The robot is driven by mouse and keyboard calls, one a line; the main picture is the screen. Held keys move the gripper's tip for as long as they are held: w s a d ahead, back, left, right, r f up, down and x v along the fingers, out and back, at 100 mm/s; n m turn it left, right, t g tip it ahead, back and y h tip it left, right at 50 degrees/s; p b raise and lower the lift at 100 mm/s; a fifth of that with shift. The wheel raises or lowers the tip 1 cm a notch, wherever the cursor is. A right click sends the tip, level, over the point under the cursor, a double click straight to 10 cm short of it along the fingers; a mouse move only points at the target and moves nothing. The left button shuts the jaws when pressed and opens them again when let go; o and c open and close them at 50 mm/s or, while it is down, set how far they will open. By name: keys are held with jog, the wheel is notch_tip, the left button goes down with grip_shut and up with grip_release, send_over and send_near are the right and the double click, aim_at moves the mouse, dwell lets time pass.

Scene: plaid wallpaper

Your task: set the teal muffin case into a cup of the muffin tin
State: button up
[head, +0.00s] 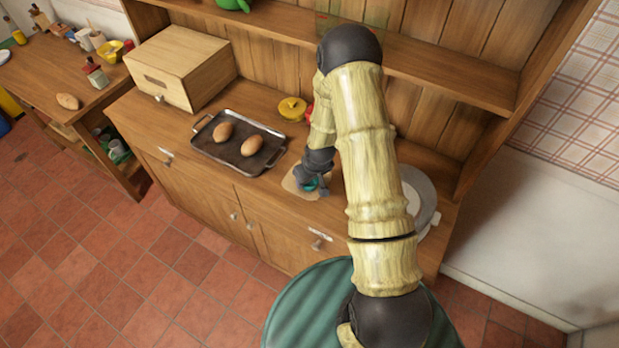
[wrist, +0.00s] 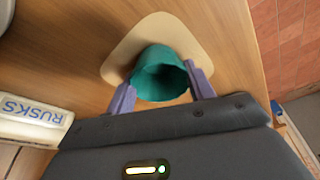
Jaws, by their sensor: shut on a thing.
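The teal muffin case (wrist: 160,72) is between the two purple-grey fingers of my gripper (wrist: 162,90) in the wrist view. My gripper is shut on it. A beige board with rounded corners (wrist: 118,66) lies beneath the case; I cannot tell whether the case touches it. In the head view my gripper (head: 313,187) is low over the same board (head: 291,186), with a bit of teal showing, and my arm hides part of the counter. I cannot make out a muffin tin in either view.
A dark tray with two brown egg-shaped things (head: 207,150) stands left of the board. A wooden box (head: 180,65) is behind it. A yellow lidded pot (head: 292,108) is at the back. A RUSKS packet (wrist: 30,118) shows in the wrist view. A round grey-white thing (head: 425,190) is partly behind my arm.

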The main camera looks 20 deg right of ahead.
aim_at(314, 187)
jog(key=o, duration=0.9)
jog(key=shift+o, duration=0.2)
jog(key=shift+r, duration=0.1)
jog(key=b+v, duration=0.1)
jog(key=v, duration=1.1)
jog(key=shift+b, duration=0.3)
jog(key=shift+s, duration=0.1)
